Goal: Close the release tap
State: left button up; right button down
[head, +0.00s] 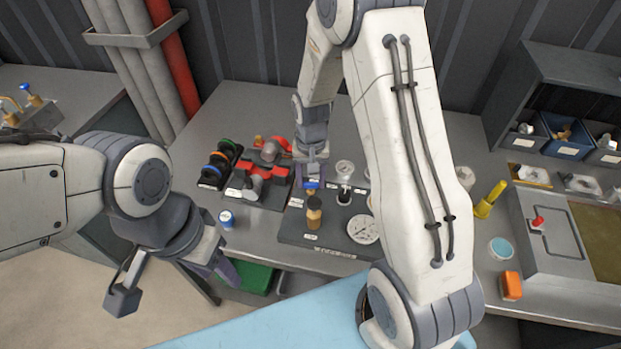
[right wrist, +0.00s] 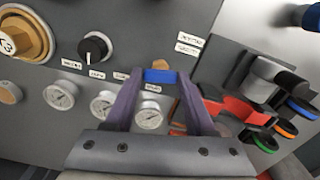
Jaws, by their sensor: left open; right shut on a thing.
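The release tap's blue handle (head: 311,185) is on the dark pump panel on the workbench, above a brass-coloured cylinder (head: 314,213). My right gripper (head: 312,173) reaches down to it from behind and is shut on the blue handle. In the right wrist view, the blue handle (right wrist: 160,76) lies between the two purple fingertips (right wrist: 159,80). The tap's body under the handle is mostly hidden there. My left gripper (head: 173,283) is open and empty, in front of the bench on the left, well away from the tap.
Gauges (right wrist: 150,115) and a black knob (right wrist: 95,46) sit near the right gripper. A red valve assembly (head: 268,155) and black rings with coloured rims (head: 220,163) stand left of the panel.

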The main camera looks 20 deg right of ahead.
aim_at(311, 183)
jog(key=shift+m, duration=1.1)
jog(key=shift+r, duration=0.1)
jog(key=shift+c, duration=1.2)
grip_release()
notch_tip(311, 183, up, 10)
jog(key=b, duration=0.1)
jog(key=shift+r, duration=0.2)
jog(key=s+a+r+n, duration=0.4)
jog(key=s+a+n, duration=0.2)
jog(key=s+a, duration=0.35)
jog(key=s+a+n, duration=0.2)
jog(key=s+n, duration=0.2)
jog(key=s, duration=0.3)
jog(key=s+a+n+y, duration=0.1)
jog(key=s+a+n, duration=0.1)
jog(key=s+n, duration=0.2)
jog(key=s+r, duration=0.1)
jog(key=s, duration=0.2)
jog(key=shift+s+a, duration=0.2)
jog(key=shift+a, duration=0.1)
